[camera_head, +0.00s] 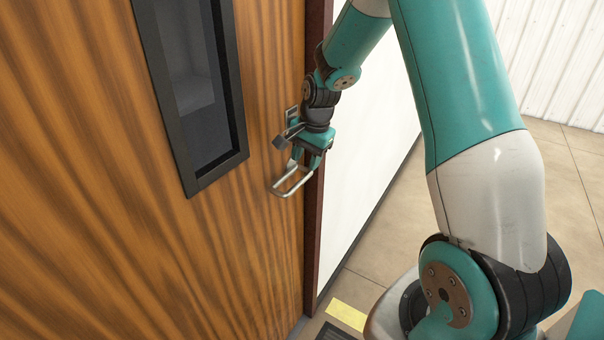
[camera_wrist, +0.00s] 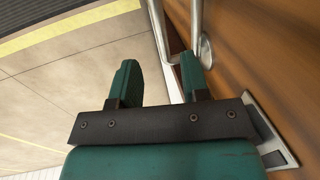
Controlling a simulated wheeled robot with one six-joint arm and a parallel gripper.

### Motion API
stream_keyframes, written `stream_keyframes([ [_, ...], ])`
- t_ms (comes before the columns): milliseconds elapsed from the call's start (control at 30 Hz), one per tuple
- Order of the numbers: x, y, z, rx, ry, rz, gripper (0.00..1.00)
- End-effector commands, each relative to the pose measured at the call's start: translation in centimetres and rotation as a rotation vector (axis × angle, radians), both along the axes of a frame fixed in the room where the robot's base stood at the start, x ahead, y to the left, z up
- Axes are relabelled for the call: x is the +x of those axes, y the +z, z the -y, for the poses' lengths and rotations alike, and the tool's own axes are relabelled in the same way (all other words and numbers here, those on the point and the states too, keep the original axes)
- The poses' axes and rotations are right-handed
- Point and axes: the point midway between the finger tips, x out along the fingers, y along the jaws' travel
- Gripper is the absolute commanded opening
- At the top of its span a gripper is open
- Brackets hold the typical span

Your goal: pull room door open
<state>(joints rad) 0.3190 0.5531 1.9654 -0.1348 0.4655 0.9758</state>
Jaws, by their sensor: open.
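The brown wood-grain room door (camera_head: 120,180) fills the left of the head view and looks closed against its dark red-brown frame (camera_head: 314,240). A silver U-shaped pull handle (camera_head: 290,190) sticks out near the door's right edge. My gripper (camera_head: 304,162) is at the handle's upper part, fingers pointing down, and partly hides it. In the wrist view the green fingers (camera_wrist: 160,70) are apart. The handle bar (camera_wrist: 160,28) runs into the gap between them, close to the right finger. I cannot tell whether a finger touches it. The right finger is near the door face.
A dark-framed window (camera_head: 200,90) is set in the door. A metal plate (camera_wrist: 268,130) sits on the door beside my gripper. A white wall (camera_head: 365,140) stands right of the frame. A yellow floor strip (camera_head: 347,317) edges a dark mat. Tiled floor at right is open.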

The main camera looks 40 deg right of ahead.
Motion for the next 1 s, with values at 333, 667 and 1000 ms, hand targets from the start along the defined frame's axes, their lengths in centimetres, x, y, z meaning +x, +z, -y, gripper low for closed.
stream_keyframes([
  [333,1.1,-5.8,-0.5,0.001,0.003,-0.002,0.42],
  [667,1.3,-6.8,-0.5,-0.001,0.003,0.001,0.42],
  [1000,1.3,-6.8,-0.5,0.0,0.002,0.001,0.0],
])
